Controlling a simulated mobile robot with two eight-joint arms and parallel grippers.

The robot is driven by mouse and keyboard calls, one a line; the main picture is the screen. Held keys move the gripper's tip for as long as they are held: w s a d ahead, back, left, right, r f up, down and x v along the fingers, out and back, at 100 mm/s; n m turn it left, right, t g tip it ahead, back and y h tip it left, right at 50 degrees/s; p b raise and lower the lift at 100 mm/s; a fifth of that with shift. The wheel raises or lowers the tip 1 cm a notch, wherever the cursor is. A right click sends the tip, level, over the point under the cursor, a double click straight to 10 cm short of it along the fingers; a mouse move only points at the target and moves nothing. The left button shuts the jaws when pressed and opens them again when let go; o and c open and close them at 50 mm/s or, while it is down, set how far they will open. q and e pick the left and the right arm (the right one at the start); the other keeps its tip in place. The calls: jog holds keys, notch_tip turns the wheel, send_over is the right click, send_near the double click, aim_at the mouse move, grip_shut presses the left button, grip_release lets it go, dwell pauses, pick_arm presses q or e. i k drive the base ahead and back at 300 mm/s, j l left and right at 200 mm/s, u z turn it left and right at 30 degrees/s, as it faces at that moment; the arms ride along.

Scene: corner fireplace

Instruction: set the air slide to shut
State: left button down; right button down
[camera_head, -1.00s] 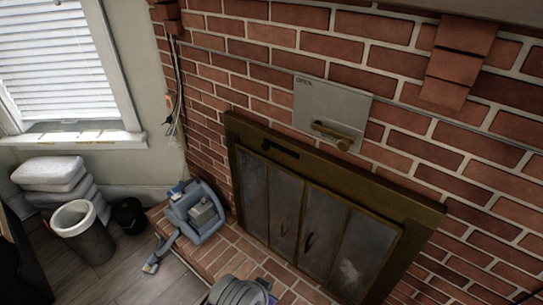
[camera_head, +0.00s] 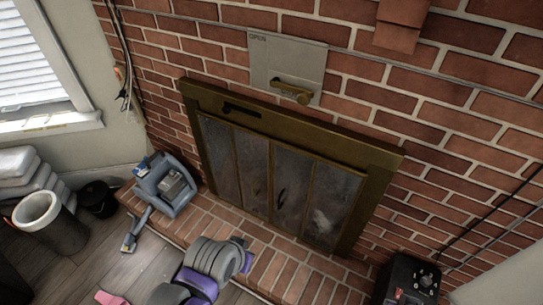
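The air slide shows as a grey metal plate (camera_head: 270,55) on the brick wall above the fireplace. The word OPEN is at its upper left; smaller lettering sits near the handle and is too small to read surely. A brass handle (camera_head: 291,90) lies across the lower part of the plate, with its round knob at the right end. The fireplace (camera_head: 270,185) below has a brass frame and dark glass doors. Neither of my grippers is in view.
A brick hearth (camera_head: 205,219) runs along the fireplace's foot. On or by it are a blue-grey bin with a brush (camera_head: 168,188), grey and purple dumbbells (camera_head: 215,258) and a black box with knobs (camera_head: 408,280). A white-rimmed bin (camera_head: 40,215) stands at left.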

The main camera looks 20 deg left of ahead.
aim_at(226, 110)
jog(key=j+z, duration=0.2)
jog(key=j, duration=1.55)
jog(key=i, duration=0.05)
